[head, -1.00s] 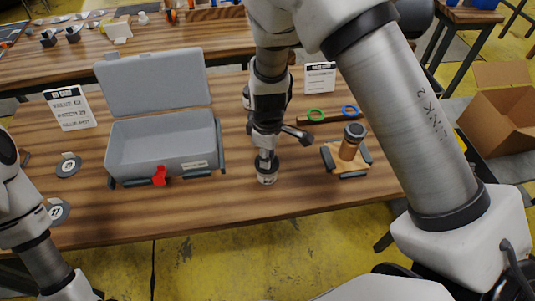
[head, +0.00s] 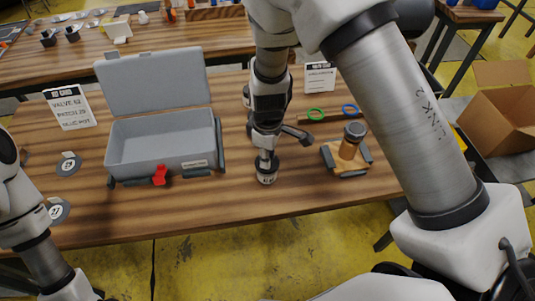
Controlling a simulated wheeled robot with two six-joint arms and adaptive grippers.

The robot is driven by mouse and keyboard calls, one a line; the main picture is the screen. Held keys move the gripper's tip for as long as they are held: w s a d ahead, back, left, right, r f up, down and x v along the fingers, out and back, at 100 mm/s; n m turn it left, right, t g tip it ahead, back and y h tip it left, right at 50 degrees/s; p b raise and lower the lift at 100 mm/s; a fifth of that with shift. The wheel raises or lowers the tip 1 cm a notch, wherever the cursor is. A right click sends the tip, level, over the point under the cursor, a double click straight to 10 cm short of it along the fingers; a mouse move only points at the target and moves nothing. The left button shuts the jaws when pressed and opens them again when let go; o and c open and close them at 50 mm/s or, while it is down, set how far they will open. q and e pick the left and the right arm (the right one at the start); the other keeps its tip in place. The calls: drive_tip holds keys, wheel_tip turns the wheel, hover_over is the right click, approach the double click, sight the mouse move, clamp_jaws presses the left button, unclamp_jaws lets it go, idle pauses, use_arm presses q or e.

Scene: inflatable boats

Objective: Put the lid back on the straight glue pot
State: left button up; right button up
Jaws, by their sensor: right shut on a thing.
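My left gripper is out of view; only part of my left arm shows at the left edge.
An open grey case (head: 162,140) with a red latch stands left of the pot. A copper-coloured cylinder with a dark top (head: 352,140) stands on a wooden block to the right. The table front is clear.

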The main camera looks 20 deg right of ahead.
drive_tip(key=o, duration=0.9)
drive_tip(key=o, duration=0.5)
drive_tip(key=shift+r+p, duration=2.9)
drive_tip(key=shift+r, duration=0.65)
drive_tip(key=shift+c, duration=0.4)
